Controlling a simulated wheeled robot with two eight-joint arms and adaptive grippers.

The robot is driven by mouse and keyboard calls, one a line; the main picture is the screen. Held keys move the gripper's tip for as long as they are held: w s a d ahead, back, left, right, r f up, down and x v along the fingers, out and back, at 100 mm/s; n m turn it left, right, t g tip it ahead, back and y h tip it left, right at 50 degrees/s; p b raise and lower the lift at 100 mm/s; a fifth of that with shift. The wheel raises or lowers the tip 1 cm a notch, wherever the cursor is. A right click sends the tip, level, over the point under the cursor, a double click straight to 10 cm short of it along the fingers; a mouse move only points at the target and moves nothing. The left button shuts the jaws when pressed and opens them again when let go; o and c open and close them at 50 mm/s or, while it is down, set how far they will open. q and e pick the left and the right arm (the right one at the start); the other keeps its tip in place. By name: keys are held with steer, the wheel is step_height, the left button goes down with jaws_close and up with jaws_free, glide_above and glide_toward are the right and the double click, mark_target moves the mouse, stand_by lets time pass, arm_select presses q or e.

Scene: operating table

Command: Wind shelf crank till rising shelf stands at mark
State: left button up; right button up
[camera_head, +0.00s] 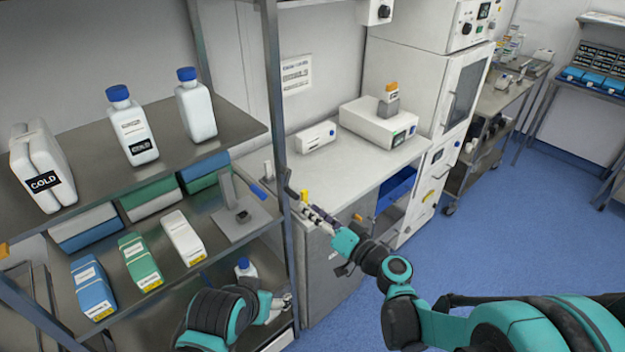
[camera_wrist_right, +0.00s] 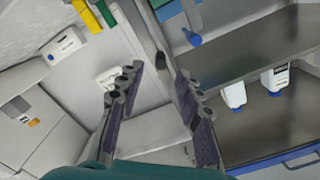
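In the head view a metal rack has an upper shelf (camera_head: 90,165) with white bottles and a lower shelf (camera_head: 75,312) with boxes; I cannot tell which is the rising one. A blue handle (camera_head: 258,192) sits beside a grey metal bracket (camera_head: 235,212), possibly the crank. My right gripper (camera_head: 308,209) is just right of the rack's front post, apart from the blue handle. The wrist view shows its fingers (camera_wrist_right: 157,78) spread and empty, the post behind them. My left gripper (camera_head: 283,300) is low at the rack's front, its fingers unclear. I cannot identify the height mark with certainty.
The rack post (camera_head: 277,110) stands between the blue handle and my right gripper. A white bench (camera_head: 350,160) with instruments lies behind, beside a white cabinet (camera_head: 425,85). Blue floor (camera_head: 505,215) is open to the right. A small bottle (camera_head: 245,268) stands near my left arm.

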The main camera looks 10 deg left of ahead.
mark_target(297, 198)
steer(key=shift+w+a, duration=0.15)
steer(key=shift+w, duration=0.1)
steer(key=b+x, duration=0.1)
steer(key=x, duration=0.5)
steer(key=shift+a, duration=0.15)
steer(key=shift+w+a+r+b, duration=0.15)
steer(key=shift+w+a+b, duration=0.15)
steer(key=shift+w+a, duration=0.15)
jaws_close()
